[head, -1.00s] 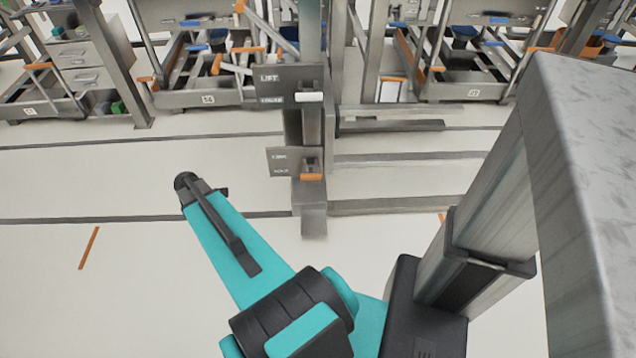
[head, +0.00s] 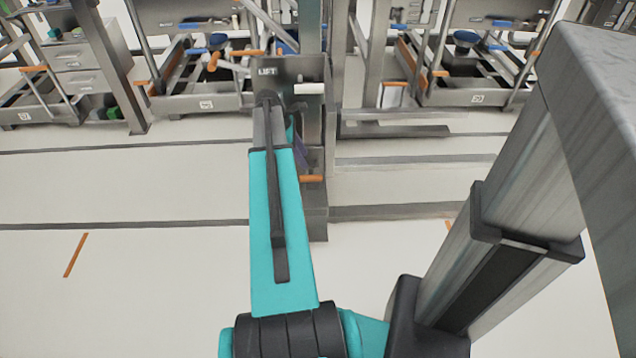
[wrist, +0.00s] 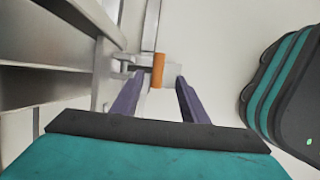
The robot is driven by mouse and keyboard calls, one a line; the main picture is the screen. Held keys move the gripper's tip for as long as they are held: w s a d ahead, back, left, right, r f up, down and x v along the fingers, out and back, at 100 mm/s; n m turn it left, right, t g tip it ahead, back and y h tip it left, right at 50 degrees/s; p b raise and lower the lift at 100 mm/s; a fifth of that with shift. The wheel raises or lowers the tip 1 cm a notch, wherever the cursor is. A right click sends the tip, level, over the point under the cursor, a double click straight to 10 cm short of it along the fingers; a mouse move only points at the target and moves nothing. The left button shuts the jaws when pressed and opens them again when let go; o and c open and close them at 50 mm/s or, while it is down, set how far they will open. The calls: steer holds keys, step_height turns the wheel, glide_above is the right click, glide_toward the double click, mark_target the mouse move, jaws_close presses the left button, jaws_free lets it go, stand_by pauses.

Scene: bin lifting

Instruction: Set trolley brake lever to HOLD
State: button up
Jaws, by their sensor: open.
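The orange lever (head: 312,178) sits low on the grey upright post, and its small label plate is hidden behind my arm in the head view. In the wrist view the orange lever (wrist: 158,70) appears between and just beyond the two purple fingertips. My gripper (wrist: 161,78) is open, with nothing held between its fingers. In the head view only a bit of purple finger shows, just left of the orange lever. I cannot tell whether a finger touches it.
A panel (head: 285,72) marked LIFT, with a white lever (head: 309,88), stands above the orange one, close to my arm. Metal forks (head: 395,131) lie right of the post. Trolleys and a drawer cabinet (head: 85,70) stand behind.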

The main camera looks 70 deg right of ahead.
mark_target(317, 176)
steer(key=shift+s+d+r, duration=0.15)
steer(key=shift+s, duration=0.05)
stand_by(0.3)
steer(key=b+x, duration=0.3)
steer(key=x, duration=1)
steer(key=shift+s+d+f+b, duration=0.1)
steer(key=shift+s+f+b, duration=0.05)
steer(key=shift+f+b, duration=0.25)
jaws_close()
steer(key=shift+a, duration=0.3)
steer(key=shift+d+f, duration=0.1)
steer(key=shift+d, duration=0.05)
